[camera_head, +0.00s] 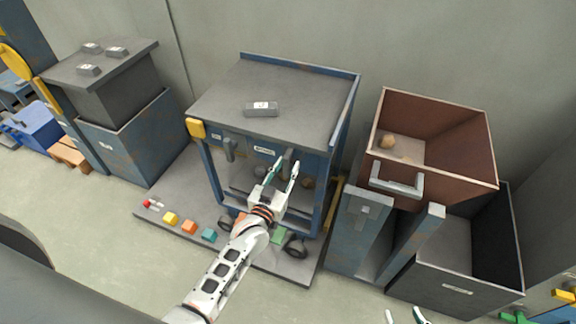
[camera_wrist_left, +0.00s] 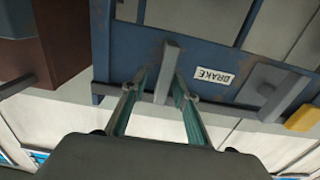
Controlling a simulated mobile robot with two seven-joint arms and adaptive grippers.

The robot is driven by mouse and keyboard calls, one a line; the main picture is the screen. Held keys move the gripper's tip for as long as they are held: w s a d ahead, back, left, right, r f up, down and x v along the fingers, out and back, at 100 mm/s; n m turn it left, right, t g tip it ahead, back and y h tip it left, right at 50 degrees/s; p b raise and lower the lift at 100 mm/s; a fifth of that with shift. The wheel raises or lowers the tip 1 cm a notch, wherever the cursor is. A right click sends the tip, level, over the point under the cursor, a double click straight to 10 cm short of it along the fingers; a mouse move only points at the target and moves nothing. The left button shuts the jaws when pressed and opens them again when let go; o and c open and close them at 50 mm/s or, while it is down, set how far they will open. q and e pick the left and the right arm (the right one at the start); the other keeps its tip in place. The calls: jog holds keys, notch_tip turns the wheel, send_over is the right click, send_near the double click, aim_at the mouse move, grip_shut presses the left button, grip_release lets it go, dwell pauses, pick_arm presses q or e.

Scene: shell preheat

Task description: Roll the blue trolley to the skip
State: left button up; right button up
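The blue trolley (camera_head: 331,160) stands mid-view with a grey top and dark wheels on a grey floor plate. Its front rail carries a BRAKE label (camera_wrist_left: 213,75) between two grey levers. My left gripper (camera_head: 285,172) is at the lever right of the label in the head view. In the left wrist view, the open left gripper (camera_wrist_left: 160,84) has one finger on either side of this grey lever (camera_wrist_left: 169,62), with a visible gap. A dark open container (camera_head: 485,258) at right may be the skip; its label is unreadable. My right gripper (camera_head: 405,316) shows only fingertips, spread apart, at the bottom edge.
A brown open bin (camera_head: 450,150) with a grey handle stands right of the trolley, above blue posts (camera_head: 350,235). Coloured blocks (camera_head: 171,218) lie along the front of the floor plate (camera_head: 160,200). A blue cabinet (camera_head: 135,135) stands left. Pale floor lies in front.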

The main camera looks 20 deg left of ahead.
pick_arm(q)
jog(key=s, duration=1.1)
jog(key=shift+a, duration=0.4)
pick_arm(e)
jog(key=shift+w+r, duration=0.1)
pick_arm(q)
jog(key=s+f+m+g+p, duration=0.1)
jog(key=s+f+g+p, duration=0.1)
jog(key=s, duration=0.8)
jog(key=s+f+m+g+h+p, duration=0.1)
jog(key=s+g, duration=0.4)
jog(key=s, duration=0.6)
jog(key=shift+a+f+m+g+p, duration=0.35)
jog(key=shift+f+m+p, duration=0.35)
jog(key=shift+f+p, duration=0.25)
pick_arm(e)
jog(key=r, duration=0.2)
jog(key=s+a+r, duration=0.1)
jog(key=shift+a, duration=0.1)
pick_arm(q)
jog(key=shift+r, duration=0.1)
pick_arm(e)
jog(key=shift+w+r, duration=0.1)
jog(key=shift+w, duration=0.05)
jog(key=shift+w+r, duration=0.15)
jog(key=shift+r, duration=0.15)
jog(key=shift+f, duration=0.25)
